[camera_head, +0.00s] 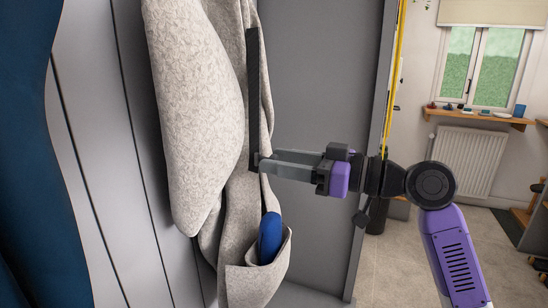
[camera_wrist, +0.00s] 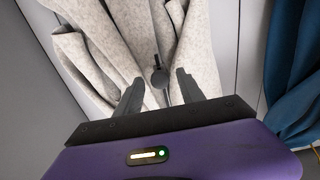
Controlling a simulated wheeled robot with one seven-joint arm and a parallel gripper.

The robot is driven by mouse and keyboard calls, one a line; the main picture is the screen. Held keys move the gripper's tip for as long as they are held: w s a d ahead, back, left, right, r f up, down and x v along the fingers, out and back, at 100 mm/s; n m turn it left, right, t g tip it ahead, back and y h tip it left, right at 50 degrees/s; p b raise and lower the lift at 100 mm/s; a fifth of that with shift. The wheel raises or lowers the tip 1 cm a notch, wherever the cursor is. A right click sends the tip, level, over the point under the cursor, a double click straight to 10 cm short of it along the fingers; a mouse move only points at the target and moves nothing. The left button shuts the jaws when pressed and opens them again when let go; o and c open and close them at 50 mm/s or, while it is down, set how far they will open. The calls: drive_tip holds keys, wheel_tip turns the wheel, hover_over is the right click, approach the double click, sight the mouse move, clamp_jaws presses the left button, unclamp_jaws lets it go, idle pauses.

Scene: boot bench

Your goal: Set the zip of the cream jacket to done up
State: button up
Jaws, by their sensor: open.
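The cream jacket (camera_head: 195,110) hangs against the grey panelling, and it also fills the middle of the wrist view (camera_wrist: 105,45). A dark zip strip (camera_head: 253,90) runs down its front to the level of my gripper. In the wrist view a dark round zip pull with a small tab (camera_wrist: 159,78) lies on the jacket front, between my fingers. My gripper (camera_head: 262,163) reaches in from the right at the lower end of the strip. In the wrist view its two fingers (camera_wrist: 160,88) stand apart, one on each side of the pull, with nothing visibly clamped.
A blue object (camera_head: 270,238) sticks out of the jacket's lower pocket, below my gripper. A dark blue garment (camera_head: 35,170) hangs at the left. A grey side panel (camera_head: 320,90) stands behind my gripper. Open floor, a radiator (camera_head: 468,160) and a window lie beyond at the right.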

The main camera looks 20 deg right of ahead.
drive_tip(key=shift+w+a, duration=0.5)
drive_tip(key=shift+a, duration=0.05)
clamp_jaws()
idle(1.1)
